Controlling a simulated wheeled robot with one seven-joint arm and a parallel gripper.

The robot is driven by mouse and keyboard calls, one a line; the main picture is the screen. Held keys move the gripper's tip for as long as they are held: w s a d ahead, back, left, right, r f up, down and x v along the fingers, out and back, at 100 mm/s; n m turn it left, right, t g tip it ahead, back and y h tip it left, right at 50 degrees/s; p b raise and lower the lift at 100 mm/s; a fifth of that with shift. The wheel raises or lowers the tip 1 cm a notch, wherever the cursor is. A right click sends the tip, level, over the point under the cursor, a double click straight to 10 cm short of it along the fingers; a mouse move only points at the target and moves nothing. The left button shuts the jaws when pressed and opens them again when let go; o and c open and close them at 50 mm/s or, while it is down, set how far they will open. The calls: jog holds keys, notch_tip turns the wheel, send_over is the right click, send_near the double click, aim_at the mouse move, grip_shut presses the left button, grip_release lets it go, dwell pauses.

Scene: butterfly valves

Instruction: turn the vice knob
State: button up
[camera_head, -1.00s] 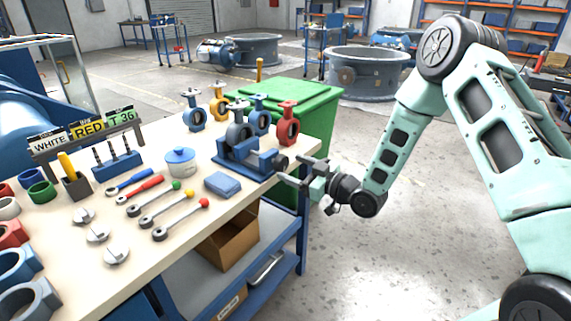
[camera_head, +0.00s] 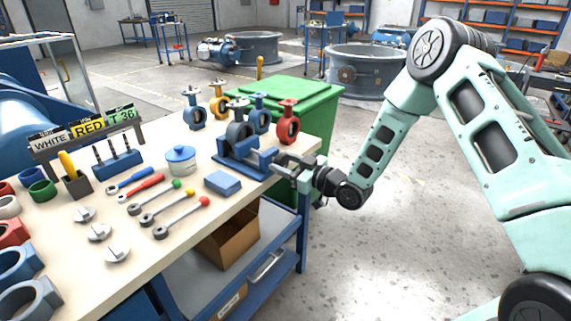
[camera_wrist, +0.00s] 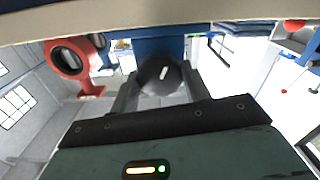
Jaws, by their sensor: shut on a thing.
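The blue vice (camera_head: 240,162) sits at the right end of the workbench with a grey ring-shaped valve body held in its jaws. My gripper (camera_head: 283,168) is at the vice's right end, level with its screw. In the wrist view, the vice knob (camera_wrist: 161,74) is a dark round piece with a pale bar mark, in front of a blue vice face. The two fingers of my gripper (camera_wrist: 160,90) stand on either side of the knob and are shut on it. In the head view, the fingers mostly hide the knob.
Butterfly valves in red (camera_head: 288,122), blue and yellow stand behind the vice. A blue block (camera_head: 223,182), several ball-ended levers and a blue-lidded pot (camera_head: 181,160) lie to its left. A green bin (camera_head: 315,104) stands behind the bench. The floor right of the bench is open.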

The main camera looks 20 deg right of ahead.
jog(key=shift+m, duration=0.3)
jog(key=o, duration=1)
jog(key=b+v, duration=0.1)
jog(key=v, duration=1.6)
jog(key=shift+s+d, duration=0.15)
